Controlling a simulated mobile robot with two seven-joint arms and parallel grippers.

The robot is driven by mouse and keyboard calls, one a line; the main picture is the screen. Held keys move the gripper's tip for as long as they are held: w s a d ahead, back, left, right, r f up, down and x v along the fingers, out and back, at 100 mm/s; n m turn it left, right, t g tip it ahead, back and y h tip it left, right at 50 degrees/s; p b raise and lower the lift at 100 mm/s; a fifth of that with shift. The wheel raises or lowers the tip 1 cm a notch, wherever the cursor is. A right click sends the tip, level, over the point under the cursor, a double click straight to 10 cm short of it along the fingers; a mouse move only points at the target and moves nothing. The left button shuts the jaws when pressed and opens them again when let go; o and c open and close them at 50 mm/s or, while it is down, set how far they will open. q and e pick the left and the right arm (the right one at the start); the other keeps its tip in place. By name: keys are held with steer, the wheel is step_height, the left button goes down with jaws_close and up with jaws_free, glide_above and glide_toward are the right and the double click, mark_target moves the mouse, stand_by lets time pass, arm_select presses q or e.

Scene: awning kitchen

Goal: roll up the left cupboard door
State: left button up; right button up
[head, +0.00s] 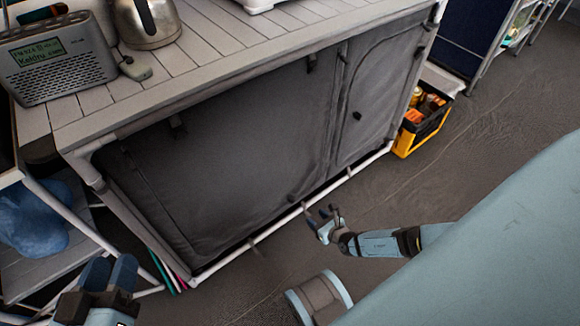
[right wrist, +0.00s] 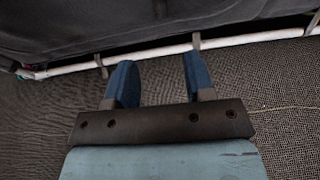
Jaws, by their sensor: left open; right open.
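The left cupboard door (head: 220,150) is a wide dark grey fabric panel on the front of the white-framed kitchen unit. It hangs down flat, with its lower edge near the white bottom rail (head: 270,232). My left gripper (head: 112,272) is at the bottom left of the head view, in front of the unit's left end and apart from the door. My right gripper (head: 325,217) is open and empty, low in front of the bottom rail. In the right wrist view the right gripper (right wrist: 160,82) has its blue fingers spread, with the dark fabric (right wrist: 130,25) and the rail beyond.
A smaller fabric door (head: 378,100) is to the right. A radio (head: 60,62) and a kettle (head: 147,22) stand on the slatted top. A yellow and black crate (head: 422,125) sits at the unit's right end. A shelf with blue boots (head: 30,220) stands left. The floor in front is clear.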

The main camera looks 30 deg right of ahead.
mark_target(292, 200)
steer(key=b+x, duration=0.2)
steer(key=x, duration=0.2)
steer(key=b+x, duration=0.2)
steer(key=x, duration=0.2)
steer(key=b+x, duration=0.2)
steer(key=x, duration=0.2)
steer(key=shift+w+f, duration=0.2)
steer(key=shift+f, duration=0.15)
steer(key=shift+w+b, duration=0.4)
steer(key=shift+w, duration=0.1)
arm_select(q)
steer(key=w+a+m+t, duration=0.1)
steer(key=m, duration=0.1)
steer(key=w+a+m+h, duration=0.1)
steer(key=w+m, duration=0.1)
steer(key=shift+t, duration=0.4)
steer(key=shift+s, duration=0.1)
arm_select(e)
jaws_close()
